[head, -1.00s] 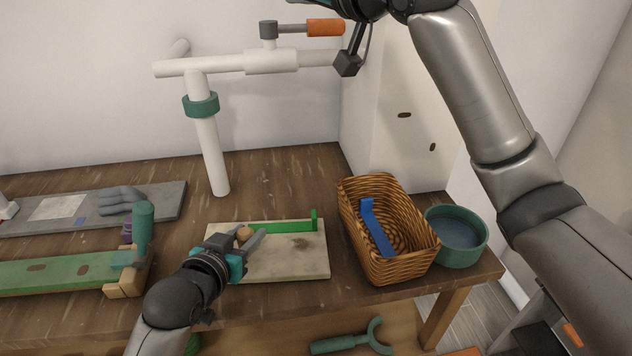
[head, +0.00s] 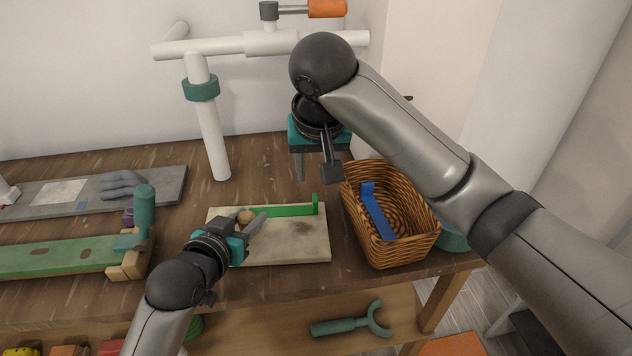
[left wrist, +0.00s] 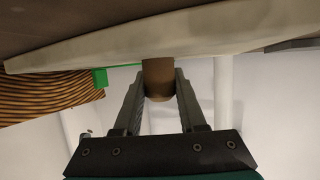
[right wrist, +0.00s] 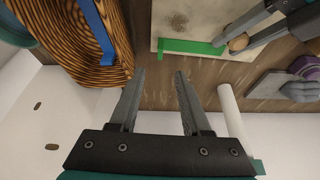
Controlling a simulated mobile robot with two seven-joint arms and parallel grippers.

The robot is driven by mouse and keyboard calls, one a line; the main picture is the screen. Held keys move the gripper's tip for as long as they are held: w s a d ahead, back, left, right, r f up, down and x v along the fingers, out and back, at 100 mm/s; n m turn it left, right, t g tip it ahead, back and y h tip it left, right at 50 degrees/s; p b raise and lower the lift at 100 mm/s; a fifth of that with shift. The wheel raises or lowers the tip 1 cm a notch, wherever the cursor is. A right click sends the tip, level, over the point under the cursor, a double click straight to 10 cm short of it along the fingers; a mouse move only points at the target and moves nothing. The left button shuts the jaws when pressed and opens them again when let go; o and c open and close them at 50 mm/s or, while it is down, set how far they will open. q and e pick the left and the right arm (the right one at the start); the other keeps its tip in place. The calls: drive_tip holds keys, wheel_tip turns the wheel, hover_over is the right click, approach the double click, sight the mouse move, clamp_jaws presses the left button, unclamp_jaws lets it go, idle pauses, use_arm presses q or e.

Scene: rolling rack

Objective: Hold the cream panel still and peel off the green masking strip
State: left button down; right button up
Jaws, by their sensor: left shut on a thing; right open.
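The cream panel (head: 290,247) lies flat on the wooden bench; its edge also spans the left wrist view (left wrist: 230,33). The green masking strip (head: 285,211) runs along its far edge, with a raised tab (head: 315,204) at its right end. A round brown knob (head: 246,216) stands near the panel's far left corner. My left gripper (head: 253,218) is shut on the knob, which shows between its fingers in the left wrist view (left wrist: 158,82). My right gripper (head: 316,172) is open and empty, above and beyond the strip's tab, apart from it; the strip shows ahead in the right wrist view (right wrist: 190,47).
A wicker basket (head: 408,258) holding a blue strip (head: 378,212) stands just right of the panel. A teal bowl (head: 454,238) is partly hidden behind my right arm. A white pipe stand (head: 211,140) rises behind. A green board (head: 60,258) lies left.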

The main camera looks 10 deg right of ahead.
sight(315, 197)
drive_tip(key=x, duration=1.1)
drive_tip(key=shift+w+f, duration=0.1)
drive_tip(key=shift+f, duration=0.05)
drive_tip(key=shift+c, duration=0.4)
clamp_jaws()
idle(0.6)
wheel_tip(315, 197, up, 18)
idle(3.8)
